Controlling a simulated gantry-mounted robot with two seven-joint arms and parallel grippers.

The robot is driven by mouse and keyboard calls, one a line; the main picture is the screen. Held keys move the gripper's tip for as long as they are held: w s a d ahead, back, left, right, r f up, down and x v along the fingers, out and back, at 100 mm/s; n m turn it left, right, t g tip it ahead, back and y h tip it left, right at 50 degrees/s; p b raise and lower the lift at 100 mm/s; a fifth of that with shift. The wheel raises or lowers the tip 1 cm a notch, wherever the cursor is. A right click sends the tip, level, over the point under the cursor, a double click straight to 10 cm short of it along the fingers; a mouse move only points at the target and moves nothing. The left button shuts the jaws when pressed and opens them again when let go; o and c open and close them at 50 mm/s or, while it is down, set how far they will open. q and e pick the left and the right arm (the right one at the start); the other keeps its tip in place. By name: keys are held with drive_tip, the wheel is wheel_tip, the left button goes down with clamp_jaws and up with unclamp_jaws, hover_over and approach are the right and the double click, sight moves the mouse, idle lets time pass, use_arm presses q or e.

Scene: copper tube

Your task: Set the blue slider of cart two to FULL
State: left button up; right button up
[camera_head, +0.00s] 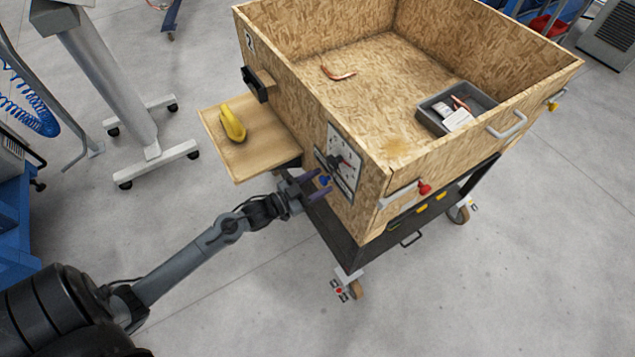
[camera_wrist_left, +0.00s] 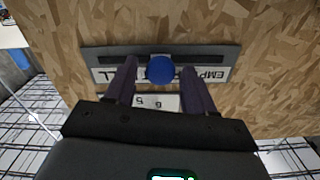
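Cart two (camera_head: 290,95) is a chipboard box on a black wheeled frame with a "2" on its side. Its blue slider knob (camera_head: 324,181) is on the side panel below the dial. In the left wrist view the blue knob (camera_wrist_left: 161,70) sits near the middle of a dark slot, above a label (camera_wrist_left: 216,74) reading EMP… at left and …LL at right, partly covered. My left gripper (camera_head: 314,186) is open at the panel. Its two purple fingers stand either side of the knob, with a gap on each side. My right gripper is not in view.
A round dial (camera_head: 345,161) is just above the slider. A wooden side shelf (camera_head: 217,120) with a yellow object (camera_head: 232,122) sticks out left of the gripper. The box holds a copper tube (camera_head: 338,74) and a grey tray (camera_head: 432,120). A red knob (camera_head: 424,188) is on the adjoining side.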

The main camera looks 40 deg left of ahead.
sight(346, 192)
use_arm(q)
clamp_jaws()
drive_tip(key=shift+s+d+r, duration=0.1)
drive_tip(key=shift+d, duration=0.1)
drive_tip(key=d+p, duration=0.1)
drive_tip(key=d, duration=0.1)
drive_tip(key=s+d+p, duration=0.1)
drive_tip(key=d+p, duration=0.1)
drive_tip(key=d, duration=0.1)
drive_tip(key=shift+s+d+p, duration=0.3)
drive_tip(key=shift+p, duration=0.05)
drive_tip(key=shift+d, duration=0.15)
drive_tip(key=shift+c, duration=0.5)
unclamp_jaws()
drive_tip(key=shift+o, duration=1.3)
